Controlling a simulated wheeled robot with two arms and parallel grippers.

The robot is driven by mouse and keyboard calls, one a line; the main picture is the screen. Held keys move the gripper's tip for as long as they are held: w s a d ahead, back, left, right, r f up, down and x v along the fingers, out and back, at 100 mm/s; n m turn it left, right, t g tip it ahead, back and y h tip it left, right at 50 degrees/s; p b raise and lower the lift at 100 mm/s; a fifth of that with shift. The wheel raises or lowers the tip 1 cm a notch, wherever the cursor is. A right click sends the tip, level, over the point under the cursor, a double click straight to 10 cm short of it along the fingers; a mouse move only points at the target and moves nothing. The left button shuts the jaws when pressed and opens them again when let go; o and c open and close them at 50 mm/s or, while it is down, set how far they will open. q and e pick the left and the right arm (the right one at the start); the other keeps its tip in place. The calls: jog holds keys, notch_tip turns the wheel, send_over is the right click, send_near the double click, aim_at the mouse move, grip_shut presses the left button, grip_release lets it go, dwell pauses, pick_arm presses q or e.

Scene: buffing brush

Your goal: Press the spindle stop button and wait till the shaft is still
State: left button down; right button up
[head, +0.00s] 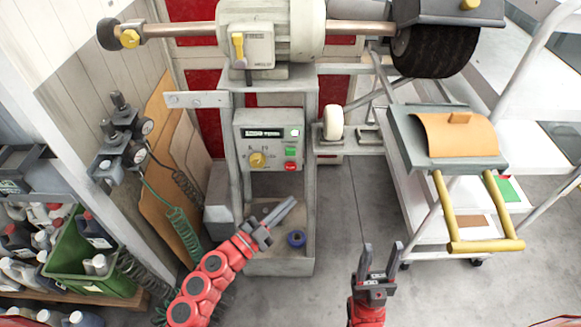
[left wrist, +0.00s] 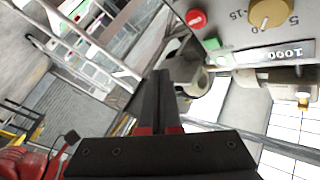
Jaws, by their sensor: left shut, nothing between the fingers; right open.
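The spindle control box (head: 246,126) is mounted on the grey stand. Its red button (head: 290,167) sits at the lower right, below a green button (head: 290,151). In the left wrist view the red button (left wrist: 195,18) is at the top, unpressed by any finger. My left gripper (head: 292,201) is shut and empty, below the box and apart from the button. Its closed fingers (left wrist: 163,78) also show in the wrist view. My right gripper (head: 382,248) is open and empty, low at centre right. The shaft (head: 182,29) runs through the motor (head: 305,30); whether it turns cannot be told.
A yellow knob (head: 257,159) and a display (left wrist: 272,56) reading 1000 are on the box. A dark wheel (head: 437,52) is at upper right. A green crate (head: 78,284) of bottles is left. A blue ring (head: 296,239) lies on the stand's base.

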pick_arm(q)
jog(key=b, duration=0.1)
send_near(296, 167)
jog(key=w+d, duration=0.2)
jog(key=d, duration=0.2)
jog(key=shift+w+d+r, duration=0.15)
jog(key=shift+w+r, duration=0.1)
jog(key=shift+w, duration=0.15)
jog(key=shift+w, duration=0.1)
dwell(1.4)
jog(key=shift+w, duration=0.3)
jog(key=shift+w, duration=0.4)
dwell(0.6)
jog(key=shift+s, duration=0.15)
jog(key=shift+s+p, duration=0.4)
jog(key=shift+s, duration=0.3)
jog(key=shift+s, duration=0.1)
